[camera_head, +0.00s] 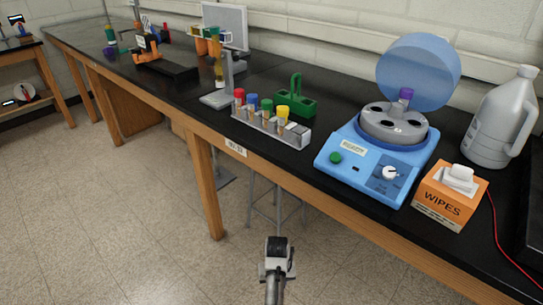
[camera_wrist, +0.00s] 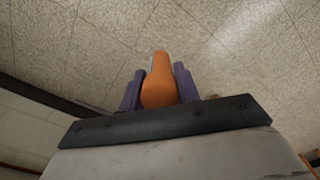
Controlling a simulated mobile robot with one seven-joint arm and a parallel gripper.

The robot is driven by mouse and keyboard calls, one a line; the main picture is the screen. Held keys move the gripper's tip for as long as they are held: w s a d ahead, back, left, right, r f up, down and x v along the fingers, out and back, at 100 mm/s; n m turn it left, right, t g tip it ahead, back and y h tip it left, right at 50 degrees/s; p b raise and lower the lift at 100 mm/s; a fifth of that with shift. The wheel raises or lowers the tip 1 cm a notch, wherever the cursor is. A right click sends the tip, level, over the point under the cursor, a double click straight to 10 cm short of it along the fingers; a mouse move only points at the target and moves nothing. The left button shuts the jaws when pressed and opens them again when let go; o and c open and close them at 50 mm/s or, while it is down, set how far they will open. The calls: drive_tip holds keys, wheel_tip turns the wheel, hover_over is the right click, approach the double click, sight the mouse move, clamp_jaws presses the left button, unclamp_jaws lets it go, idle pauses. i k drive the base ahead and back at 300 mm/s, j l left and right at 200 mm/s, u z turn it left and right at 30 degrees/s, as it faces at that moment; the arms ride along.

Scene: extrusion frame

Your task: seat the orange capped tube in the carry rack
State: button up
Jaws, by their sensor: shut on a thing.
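The orange capped tube (camera_wrist: 159,84) is between the two purple fingers of my gripper (camera_wrist: 158,90) in the wrist view, and the gripper is shut on it. Mostly its orange cap shows, with a small pale part beside it. The floor is behind it. In the head view my arm's end is low in front of the bench, over the floor, and the tube cannot be made out there. A green rack with an upright handle (camera_head: 296,84), which looks like the carry rack, stands on the bench behind the long tube rack. Its slots are too small to tell.
A grey rack (camera_head: 250,121) with several coloured-cap tubes stands at the bench's front edge. To its right are an open blue centrifuge (camera_head: 340,148) holding a purple-capped tube, a wipes box (camera_head: 448,204) and a grey jug (camera_head: 497,120). A grey stand (camera_head: 214,100) is left.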

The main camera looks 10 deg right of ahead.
sight(304, 107)
drive_tip(key=i+l+u, duration=0.25)
drive_tip(key=i, duration=0.75)
drive_tip(key=j, duration=0.1)
